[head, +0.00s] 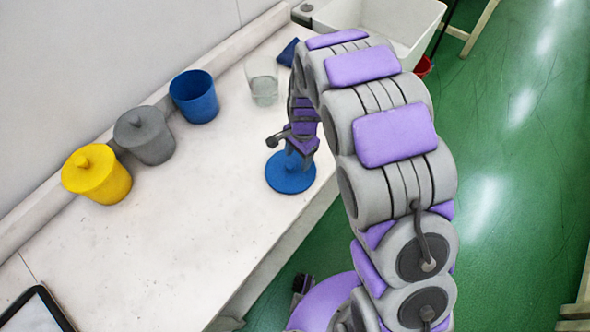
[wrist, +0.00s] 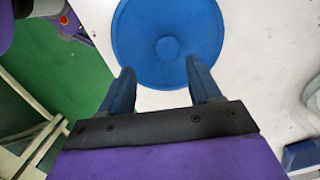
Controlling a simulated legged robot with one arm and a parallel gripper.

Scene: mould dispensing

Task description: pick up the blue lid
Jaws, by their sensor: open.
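The blue lid (head: 290,174) lies flat on the white table near its front edge, with a small round knob in its middle. My gripper (head: 286,142) is just above it, pointing down, and partly covers the lid in the head view. In the wrist view the lid (wrist: 168,22) is at the top, its upper edge cut off by the frame. My gripper (wrist: 160,84) shows there with two blue fingers spread apart and nothing between them. The knob lies beyond the fingertips in that view.
A blue pot (head: 195,97) without a lid, a lidded grey pot (head: 144,135) and a lidded yellow pot (head: 97,174) stand along the back. A clear beaker (head: 263,84) and a dark blue object (head: 288,53) are further right. A white basin (head: 400,22) adjoins the table.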

